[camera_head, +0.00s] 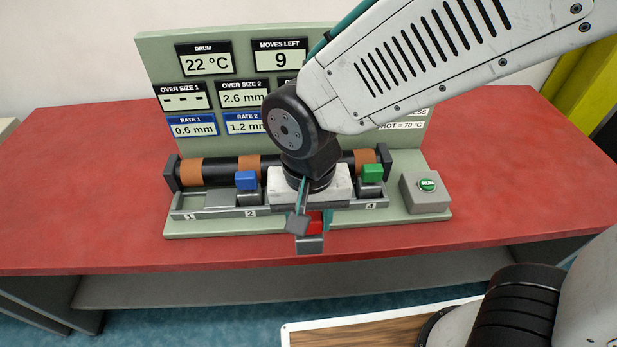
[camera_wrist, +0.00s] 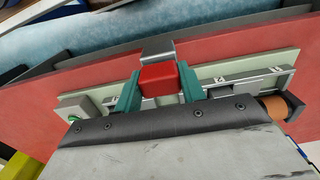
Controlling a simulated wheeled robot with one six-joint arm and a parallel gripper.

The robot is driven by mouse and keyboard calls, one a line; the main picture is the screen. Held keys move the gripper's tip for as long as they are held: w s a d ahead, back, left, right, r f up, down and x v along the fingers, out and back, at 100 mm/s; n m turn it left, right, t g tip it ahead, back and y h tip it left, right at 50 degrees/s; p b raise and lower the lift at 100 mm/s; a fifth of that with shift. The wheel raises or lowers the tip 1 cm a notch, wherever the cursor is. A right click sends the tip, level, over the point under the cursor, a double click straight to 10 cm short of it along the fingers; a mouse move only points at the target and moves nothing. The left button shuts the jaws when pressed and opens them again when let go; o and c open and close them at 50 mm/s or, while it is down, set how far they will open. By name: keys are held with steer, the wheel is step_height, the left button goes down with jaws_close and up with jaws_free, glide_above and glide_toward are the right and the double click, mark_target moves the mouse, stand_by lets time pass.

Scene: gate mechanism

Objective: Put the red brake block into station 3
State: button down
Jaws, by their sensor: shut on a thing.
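The red brake block (camera_head: 315,223) is between the teal fingers of my gripper (camera_head: 313,221), in front of the rail. In the wrist view the red block (camera_wrist: 159,77) fills the gap between the two teal fingers of my gripper (camera_wrist: 160,88), which is shut on it. A grey metal piece (camera_wrist: 157,50) shows just beyond the block. The station rail (camera_head: 220,212) carries the labels 1, 2 and 4. Station 3 and its label are hidden behind my gripper and wrist in the head view.
A blue block (camera_head: 246,180) stands at station 2 and a green block (camera_head: 372,173) at station 4. Station 1 has no coloured block. A dark drum with orange bands (camera_head: 220,170) runs behind. The panel (camera_head: 240,60) shows "MOVES LEFT 9".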

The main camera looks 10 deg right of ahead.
steer(key=shift+w+d+f, duration=0.3)
steer(key=shift+w+f, duration=0.55)
steer(key=shift+w, duration=1.7)
steer(key=shift+w+d+f, duration=0.35)
steer(key=shift+w+f, duration=0.45)
steer(key=shift+w, duration=1.7)
steer(key=shift+w+d+f, duration=0.3)
steer(key=shift+w+f, duration=0.55)
steer(key=shift+w, duration=1.7)
steer(key=shift+f, duration=0.1)
steer(key=c, duration=0.8)
jaws_free()
steer(key=shift+c, duration=0.2)
